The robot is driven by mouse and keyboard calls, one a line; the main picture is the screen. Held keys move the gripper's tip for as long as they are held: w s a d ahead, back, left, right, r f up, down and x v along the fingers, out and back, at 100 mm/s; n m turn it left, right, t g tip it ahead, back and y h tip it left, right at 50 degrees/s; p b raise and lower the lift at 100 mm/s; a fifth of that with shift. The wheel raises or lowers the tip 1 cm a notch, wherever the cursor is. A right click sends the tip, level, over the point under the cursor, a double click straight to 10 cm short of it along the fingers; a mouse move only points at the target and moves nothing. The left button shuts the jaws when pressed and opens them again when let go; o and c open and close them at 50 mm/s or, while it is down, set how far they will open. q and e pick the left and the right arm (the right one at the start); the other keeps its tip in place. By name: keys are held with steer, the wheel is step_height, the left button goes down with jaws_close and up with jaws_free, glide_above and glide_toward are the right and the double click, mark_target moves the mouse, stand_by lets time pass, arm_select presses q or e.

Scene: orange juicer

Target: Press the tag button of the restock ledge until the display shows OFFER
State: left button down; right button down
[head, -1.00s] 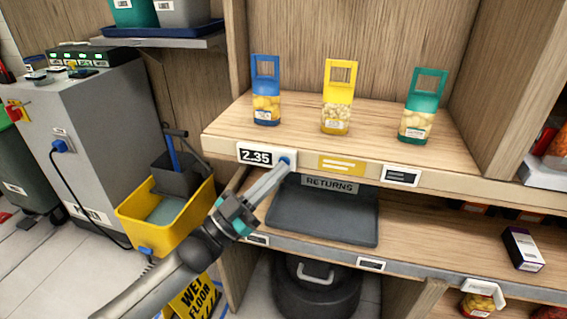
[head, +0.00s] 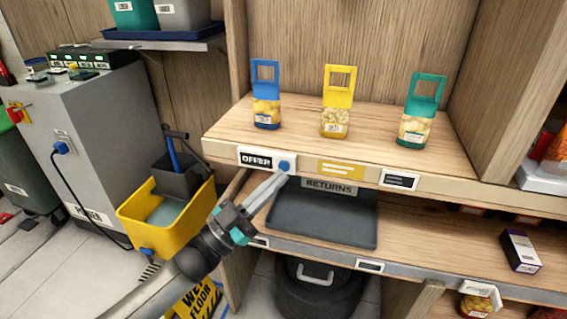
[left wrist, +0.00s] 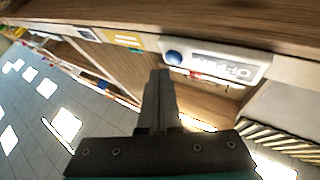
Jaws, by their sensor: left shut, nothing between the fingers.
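The restock ledge (head: 340,152) is a wooden shelf with a pale front edge. On that edge a white tag unit carries a small display (head: 256,160) that reads OFFER, with a round blue button (head: 284,166) at its right end. My left gripper (head: 282,178) is shut and empty, its tips just below the blue button in the head view. In the left wrist view the tag display (left wrist: 225,67) and blue button (left wrist: 173,57) lie beyond my shut fingertips (left wrist: 160,72), with a visible gap to the button. My right gripper is not in view.
Blue (head: 266,108), yellow (head: 335,115) and green (head: 415,125) handled packs stand on the ledge. A dark returns tray (head: 320,220) lies on the shelf below. A yellow mop bucket (head: 150,215) and a grey cabinet (head: 95,130) stand at the left.

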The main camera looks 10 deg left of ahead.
arm_select(q)
steer(key=shift+s+a+p, duration=0.1)
steer(key=shift+s+p, duration=1.4)
steer(key=shift+s, duration=1)
steer(key=s+p, duration=0.3)
steer(key=s, duration=0.3)
steer(key=shift+a+f, duration=0.1)
